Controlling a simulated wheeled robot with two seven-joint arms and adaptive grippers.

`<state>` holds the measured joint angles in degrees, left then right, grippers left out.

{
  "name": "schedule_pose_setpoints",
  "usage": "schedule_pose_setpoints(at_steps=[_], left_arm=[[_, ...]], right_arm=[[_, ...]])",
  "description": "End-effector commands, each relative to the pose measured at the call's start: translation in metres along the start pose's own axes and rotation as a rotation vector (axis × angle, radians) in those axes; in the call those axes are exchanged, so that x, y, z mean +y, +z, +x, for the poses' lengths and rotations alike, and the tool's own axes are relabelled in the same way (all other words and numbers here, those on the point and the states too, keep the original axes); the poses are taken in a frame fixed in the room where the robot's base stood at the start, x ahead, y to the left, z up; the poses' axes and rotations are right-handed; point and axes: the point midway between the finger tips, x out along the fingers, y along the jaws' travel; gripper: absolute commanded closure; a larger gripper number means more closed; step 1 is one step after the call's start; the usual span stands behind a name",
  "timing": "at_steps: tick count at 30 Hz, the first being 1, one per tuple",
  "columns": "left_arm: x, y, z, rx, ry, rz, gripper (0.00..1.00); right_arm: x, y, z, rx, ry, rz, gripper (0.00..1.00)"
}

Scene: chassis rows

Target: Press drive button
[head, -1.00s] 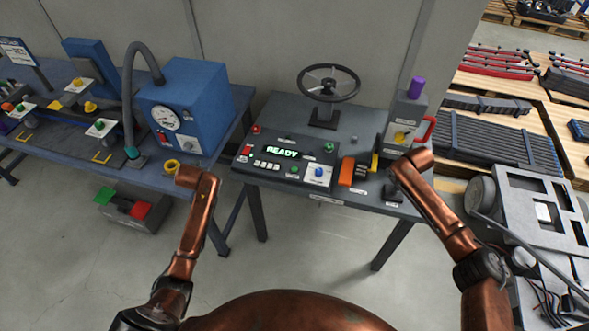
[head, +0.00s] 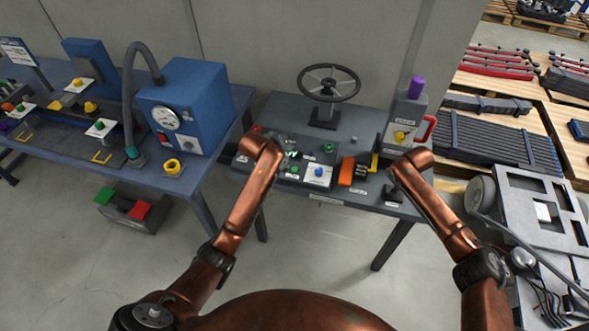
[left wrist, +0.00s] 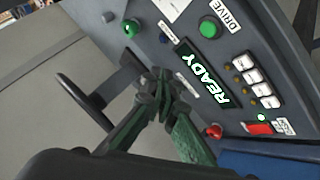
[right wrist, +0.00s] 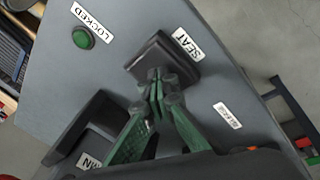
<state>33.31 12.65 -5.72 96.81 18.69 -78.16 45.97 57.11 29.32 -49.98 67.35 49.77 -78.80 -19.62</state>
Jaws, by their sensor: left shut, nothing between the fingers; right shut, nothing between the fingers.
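The green drive button (left wrist: 208,28) sits beside its DRIVE label in the left wrist view, near one end of the lit READY display (left wrist: 208,75). It shows small in the head view (head: 294,169). My left gripper (left wrist: 163,78) is shut and empty above the console, apart from the button in the picture. In the head view my left arm's end partly covers the display, and the fingertips are hard to make out. My right gripper (right wrist: 157,78) is shut and empty over a black block (right wrist: 178,65) by the SEAT label; I cannot tell if it touches.
A steering wheel (head: 329,83) stands at the console's back. A blue knob (head: 319,171), an orange part (head: 347,170) and a grey box with a red handle (head: 408,120) are to the right. A blue gauge box (head: 190,105) stands on the left table.

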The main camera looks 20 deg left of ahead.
Motion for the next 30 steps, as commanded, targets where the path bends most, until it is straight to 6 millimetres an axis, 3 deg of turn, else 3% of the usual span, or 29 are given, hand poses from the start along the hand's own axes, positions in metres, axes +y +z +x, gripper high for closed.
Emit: schedule_pose_setpoints(at_steps=[16, 30], left_arm=[[0.0, 0.006, 0.005, -0.007, -0.005, -0.001, 1.0], [-0.03, 0.037, 0.047, -0.008, -0.005, -0.002, 1.0]], right_arm=[[-0.001, 0.001, 0.002, -0.003, -0.003, 0.001, 1.0], [-0.001, 0.001, 0.002, -0.003, -0.003, 0.001, 1.0]])
